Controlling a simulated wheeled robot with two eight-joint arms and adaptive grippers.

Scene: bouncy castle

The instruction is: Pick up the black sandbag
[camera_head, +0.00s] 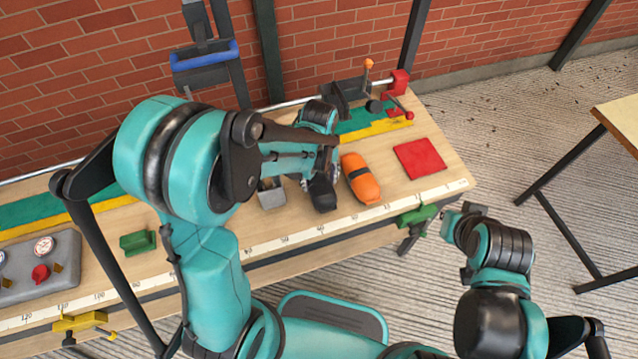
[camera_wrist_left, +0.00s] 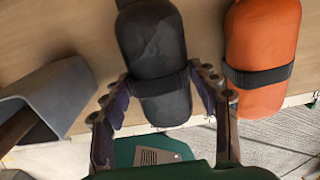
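The black sandbag (camera_head: 322,193) is a dark rounded pouch with a strap, at the tabletop left of the orange sandbag (camera_head: 360,178). My left gripper (camera_head: 322,172) reaches down over it and hides part of it in the head view. In the left wrist view the black sandbag (camera_wrist_left: 155,55) lies between the two fingers (camera_wrist_left: 160,90), which press against both its sides near the strap. I cannot tell whether it is lifted clear of the table. My right gripper (camera_head: 462,215) hangs off the table's front right; its fingers are not clear.
A red square (camera_head: 420,158) lies to the right. A vise-like device (camera_head: 350,93) is at the back. A green block (camera_head: 138,242) and a grey panel (camera_head: 40,268) are on the left. The wooden table (camera_head: 445,150) has free room at right.

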